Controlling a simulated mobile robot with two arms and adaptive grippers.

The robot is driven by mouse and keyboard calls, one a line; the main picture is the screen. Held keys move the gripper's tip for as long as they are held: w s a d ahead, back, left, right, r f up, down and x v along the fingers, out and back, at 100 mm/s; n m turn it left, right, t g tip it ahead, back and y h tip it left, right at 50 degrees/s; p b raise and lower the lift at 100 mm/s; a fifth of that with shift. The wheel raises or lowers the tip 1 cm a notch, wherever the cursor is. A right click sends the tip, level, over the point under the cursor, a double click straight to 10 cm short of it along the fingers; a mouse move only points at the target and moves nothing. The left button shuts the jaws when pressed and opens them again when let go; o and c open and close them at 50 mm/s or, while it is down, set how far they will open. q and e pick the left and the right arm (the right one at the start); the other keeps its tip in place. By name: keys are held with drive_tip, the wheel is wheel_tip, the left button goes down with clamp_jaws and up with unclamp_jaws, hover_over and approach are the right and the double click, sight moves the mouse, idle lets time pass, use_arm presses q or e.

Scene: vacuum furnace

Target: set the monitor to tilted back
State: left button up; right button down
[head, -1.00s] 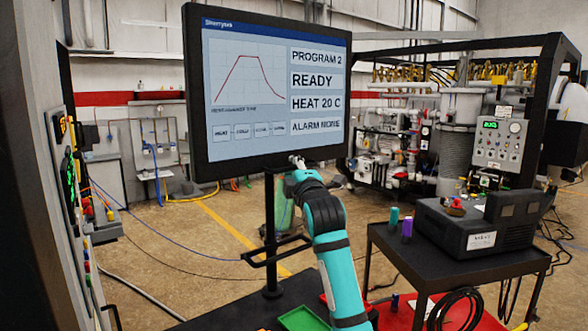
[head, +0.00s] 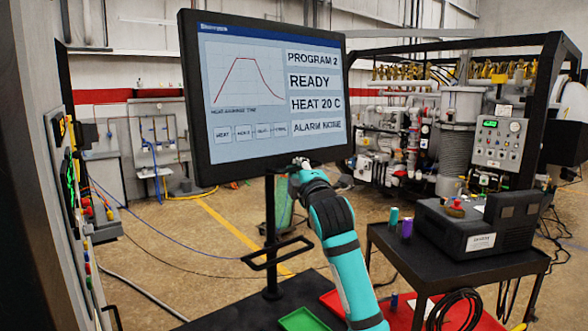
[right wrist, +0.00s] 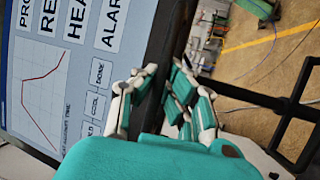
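The monitor (head: 265,95) stands on a black post (head: 271,235), its lit screen showing a red curve, PROGRAM 2, READY and HEAT 20 C. It leans slightly back, its top edge away from me. My right gripper (head: 299,163) is at the middle of the monitor's lower edge, reaching up from below. In the right wrist view, the gripper (right wrist: 163,72) has one finger on the screen side of the monitor's black frame (right wrist: 160,45) and the other behind it, closed on that edge. The exact contact at the fingertips is partly hidden. My left gripper is not in view.
A black handle bar (head: 275,254) sticks out from the post below the monitor. Green (head: 303,320) and red trays lie at the bottom. A black cart (head: 460,265) with a dark device (head: 478,225) stands at right, and a control panel (head: 72,180) at left.

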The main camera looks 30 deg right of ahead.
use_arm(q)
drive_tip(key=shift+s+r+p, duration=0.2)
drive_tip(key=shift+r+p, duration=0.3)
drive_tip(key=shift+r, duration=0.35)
use_arm(e)
drive_tip(key=s+r, duration=0.2)
drive_tip(key=shift+d+r, duration=0.15)
drive_tip(key=shift+r, duration=0.2)
drive_tip(key=c, duration=1.9)
unclamp_jaws()
drive_tip(key=shift+c, duration=0.2)
drive_tip(key=o, duration=0.6)
drive_tip(key=shift+s, duration=0.35)
drive_tip(key=shift+c, duration=0.2)
drive_tip(key=v, duration=1.2)
drive_tip(key=shift+w+f, duration=0.1)
drive_tip(key=shift+f, duration=0.05)
